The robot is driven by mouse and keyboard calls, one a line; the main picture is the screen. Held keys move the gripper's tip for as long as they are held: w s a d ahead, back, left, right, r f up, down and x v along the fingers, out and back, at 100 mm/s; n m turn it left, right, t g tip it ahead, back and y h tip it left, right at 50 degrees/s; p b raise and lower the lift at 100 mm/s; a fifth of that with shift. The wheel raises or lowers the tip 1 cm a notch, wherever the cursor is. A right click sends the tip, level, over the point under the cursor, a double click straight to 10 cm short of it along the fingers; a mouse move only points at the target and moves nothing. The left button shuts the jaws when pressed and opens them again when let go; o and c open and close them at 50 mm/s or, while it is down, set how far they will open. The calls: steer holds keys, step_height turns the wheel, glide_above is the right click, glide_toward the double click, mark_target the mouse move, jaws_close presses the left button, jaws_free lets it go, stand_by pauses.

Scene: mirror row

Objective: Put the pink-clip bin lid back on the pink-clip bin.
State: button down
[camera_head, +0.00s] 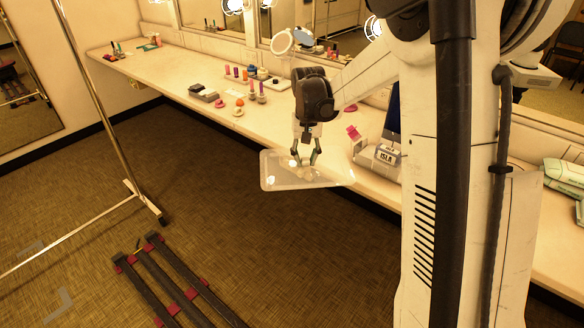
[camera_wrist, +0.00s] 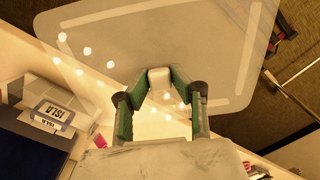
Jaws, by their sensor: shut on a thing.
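My gripper (camera_head: 309,163) points down in front of the counter edge in the head view. It is shut on the small pale knob (camera_wrist: 159,77) of a large, flat, translucent lid (camera_head: 277,183). The lid is raised, roughly level, and extends out over the floor. It fills the upper part of the wrist view (camera_wrist: 205,45), between and beyond the green-padded fingers. A small pink piece (camera_head: 353,131) stands by a grey box with an ISLA label (camera_head: 387,155), right of the gripper. I cannot tell whether this is the pink clip of the bin.
The long white counter (camera_head: 170,65) holds several bottles, cups and small items left of my gripper. A round mirror (camera_head: 282,42) stands behind. A metal rack (camera_head: 125,150) stands on the floor at left. Floor (camera_head: 200,190) in front of the counter is mostly clear.

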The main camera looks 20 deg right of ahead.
steer(key=w+d+r+m+p, duration=0.3)
steer(key=d+m+p, duration=0.2)
steer(key=d, duration=1.3)
steer(key=w+d+r+m+p, duration=0.2)
steer(key=d+m+p, duration=0.35)
steer(key=d, duration=1.25)
steer(key=shift+n, duration=0.45)
steer(key=shift+w+f+b, duration=0.15)
steer(key=shift+f+b, duration=0.15)
steer(key=shift+f, duration=1.1)
steer(key=shift+w+f+b, duration=0.1)
steer(key=shift+f+b, duration=0.2)
steer(key=shift+f, duration=1.1)
steer(key=shift+f+b, duration=1)
steer(key=shift+f, duration=0.3)
steer(key=c, duration=1.4)
jaws_free()
steer(key=shift+c, duration=0.2)
steer(key=shift+r, duration=0.15)
